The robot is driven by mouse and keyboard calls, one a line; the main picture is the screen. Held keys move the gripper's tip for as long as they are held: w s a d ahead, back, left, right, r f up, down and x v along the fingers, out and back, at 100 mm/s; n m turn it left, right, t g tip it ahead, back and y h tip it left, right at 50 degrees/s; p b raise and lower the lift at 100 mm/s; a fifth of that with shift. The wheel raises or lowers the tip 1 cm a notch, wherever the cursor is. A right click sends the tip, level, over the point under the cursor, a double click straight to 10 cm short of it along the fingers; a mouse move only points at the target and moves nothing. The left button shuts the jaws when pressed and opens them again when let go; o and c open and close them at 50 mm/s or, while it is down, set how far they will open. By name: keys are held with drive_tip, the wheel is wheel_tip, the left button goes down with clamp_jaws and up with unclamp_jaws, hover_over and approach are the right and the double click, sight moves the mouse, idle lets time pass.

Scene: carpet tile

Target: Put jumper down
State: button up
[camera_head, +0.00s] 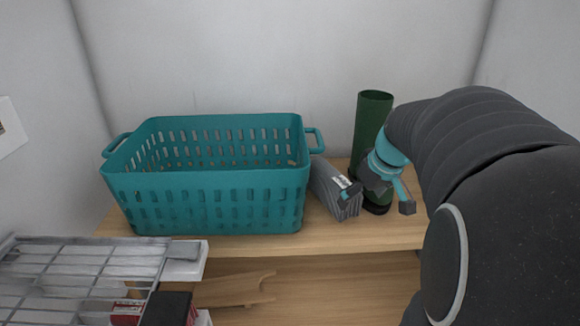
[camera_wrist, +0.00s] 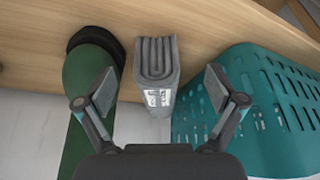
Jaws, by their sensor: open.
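The jumper is a grey folded bundle with a white label. In the head view the jumper (camera_head: 335,188) stands on the wooden shelf (camera_head: 225,243), between the teal basket and a green boot. In the wrist view the jumper (camera_wrist: 156,72) is centred ahead of the fingers, its folded layers facing the camera. My gripper (camera_head: 378,200) is close to the jumper's right side in the head view. In the wrist view my gripper (camera_wrist: 163,92) is open, with one finger on each side of the jumper and visible gaps between. Whether a fingertip touches it is not clear.
A teal slotted basket (camera_head: 210,205) stands left of the jumper. A tall dark green boot (camera_head: 370,125) stands to the right, close behind my gripper. A wire rack (camera_head: 85,262) is at the lower left. The shelf's front edge is near.

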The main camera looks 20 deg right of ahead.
sight(334, 174)
drive_tip(key=shift+w+d, duration=0.2)
drive_tip(key=shift+w, duration=0.15)
drive_tip(key=w, duration=0.3)
drive_tip(key=w+p, duration=0.1)
drive_tip(key=w, duration=0.3)
drive_tip(key=w+a, duration=0.1)
drive_tip(key=w, duration=0.2)
drive_tip(key=shift+w, duration=0.35)
drive_tip(key=x, duration=0.5)
drive_tip(key=shift+c, duration=0.3)
drive_tip(key=c, duration=1.6)
drive_tip(key=shift+r, duration=0.15)
